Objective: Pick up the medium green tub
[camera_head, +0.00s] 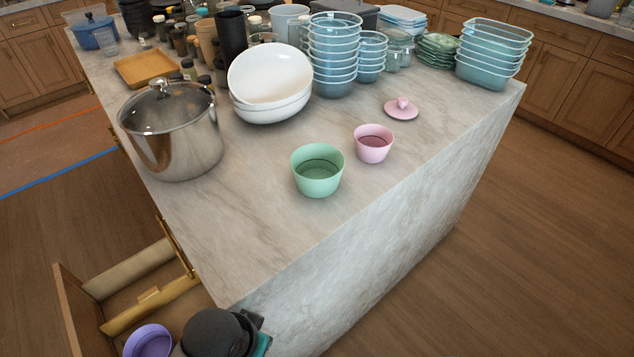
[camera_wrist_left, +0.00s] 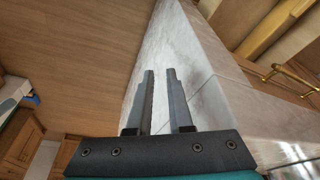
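The green tub (camera_head: 317,184) stands upright and without a lid on the marble island top, near the front corner. A dark round part of my arm shows at the bottom of the head view, below the island top and well short of the tub. In the left wrist view my left gripper (camera_wrist_left: 160,72) has its two fingers apart with nothing between them, in front of the island's marble side. The tub is not in the left wrist view. My right gripper is in neither view.
A smaller pink tub (camera_head: 373,152) stands right behind the green tub, its pink lid (camera_head: 401,112) beyond. A steel pot (camera_head: 172,145), white bowls (camera_head: 268,112) and stacked blue bowls (camera_head: 334,85) stand farther back. An open drawer (camera_head: 78,312) holds a purple bowl (camera_head: 148,342). The marble front (camera_head: 250,230) is clear.

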